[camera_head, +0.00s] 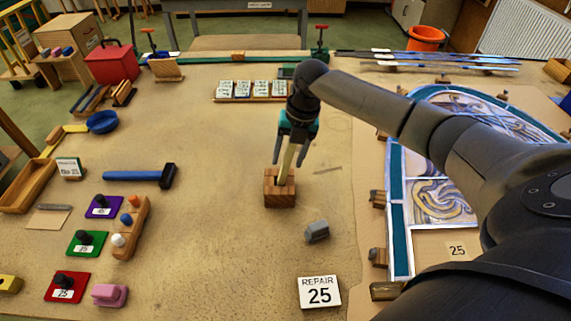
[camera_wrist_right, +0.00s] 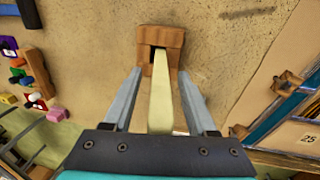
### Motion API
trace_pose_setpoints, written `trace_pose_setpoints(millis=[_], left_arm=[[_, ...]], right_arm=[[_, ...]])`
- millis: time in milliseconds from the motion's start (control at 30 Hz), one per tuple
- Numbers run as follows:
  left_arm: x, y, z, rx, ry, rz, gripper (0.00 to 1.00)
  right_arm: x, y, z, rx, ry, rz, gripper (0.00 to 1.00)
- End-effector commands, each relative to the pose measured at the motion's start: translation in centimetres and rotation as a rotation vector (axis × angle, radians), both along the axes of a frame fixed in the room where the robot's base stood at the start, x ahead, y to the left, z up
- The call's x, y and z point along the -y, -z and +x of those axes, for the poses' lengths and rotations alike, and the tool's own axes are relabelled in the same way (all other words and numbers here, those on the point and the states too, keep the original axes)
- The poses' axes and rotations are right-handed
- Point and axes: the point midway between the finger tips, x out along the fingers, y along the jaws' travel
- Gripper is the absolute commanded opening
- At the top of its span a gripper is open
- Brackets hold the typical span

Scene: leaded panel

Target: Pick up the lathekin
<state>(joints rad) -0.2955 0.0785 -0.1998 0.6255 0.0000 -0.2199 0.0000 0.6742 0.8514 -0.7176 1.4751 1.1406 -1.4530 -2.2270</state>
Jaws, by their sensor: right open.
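The lathekin (camera_head: 287,163) is a pale, flat, cream-coloured stick standing in a slot of a small wooden block (camera_head: 281,196) on the bench. My right gripper (camera_head: 290,158) comes down over it from above. Its two grey fingers are open, one on either side of the stick. In the right wrist view the lathekin (camera_wrist_right: 160,95) runs between the open fingers with a visible gap on both sides, its lower end in the slot of the wooden block (camera_wrist_right: 174,40). My left gripper is not in view.
A grey block (camera_head: 317,231) and a "REPAIR 25" card (camera_head: 319,292) lie nearby. The leaded panel (camera_head: 440,200) lies to the right under my right arm. A blue hammer (camera_head: 140,176) and coloured pads are at left. Bench between hammer and wooden block is clear.

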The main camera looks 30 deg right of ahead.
Motion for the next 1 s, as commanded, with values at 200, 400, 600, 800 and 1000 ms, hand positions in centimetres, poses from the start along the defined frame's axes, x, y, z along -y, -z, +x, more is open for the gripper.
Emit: trace_pose_setpoints(millis=[200, 400, 600, 800, 1000], left_arm=[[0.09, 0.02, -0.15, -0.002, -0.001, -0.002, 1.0], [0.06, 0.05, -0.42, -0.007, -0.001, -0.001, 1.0], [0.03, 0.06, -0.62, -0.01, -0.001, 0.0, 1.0], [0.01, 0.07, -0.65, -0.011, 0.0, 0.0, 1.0], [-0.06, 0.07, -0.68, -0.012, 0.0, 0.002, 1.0]], right_arm=[[-0.11, 0.84, 0.11, 0.002, -0.001, -0.001, 0.57], [-0.1, 0.81, 0.1, 0.002, -0.001, -0.001, 0.47], [-0.1, 0.78, 0.09, 0.002, -0.001, -0.001, 0.25], [-0.09, 0.77, 0.09, 0.001, -0.001, -0.002, 0.02], [-0.07, 0.77, 0.09, 0.001, -0.001, -0.002, 0.0]])
